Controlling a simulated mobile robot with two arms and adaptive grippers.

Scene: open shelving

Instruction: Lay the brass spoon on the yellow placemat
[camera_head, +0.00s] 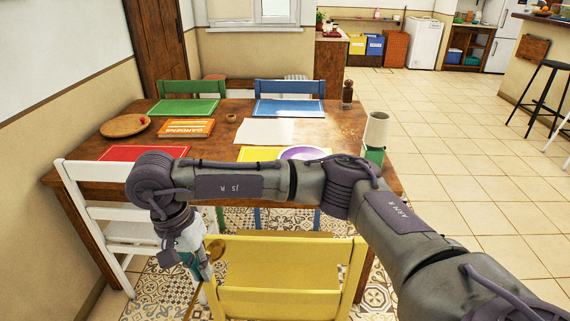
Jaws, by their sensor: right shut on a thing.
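The yellow placemat (256,154) lies at the near edge of the wooden table (358,152), partly hidden behind my right arm. A purple-rimmed white plate (306,153) sits at its right part. My right gripper (202,268) hangs low, in front of the table's near side and left of the yellow chair's back. It is shut on the brass spoon (217,249), whose bowl shows just right of the fingers. The spoon is well below and left of the placemat, apart from it. My left gripper is not in view.
A yellow chair (285,249) stands close to the right gripper, and a white chair (85,200) is to the left.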

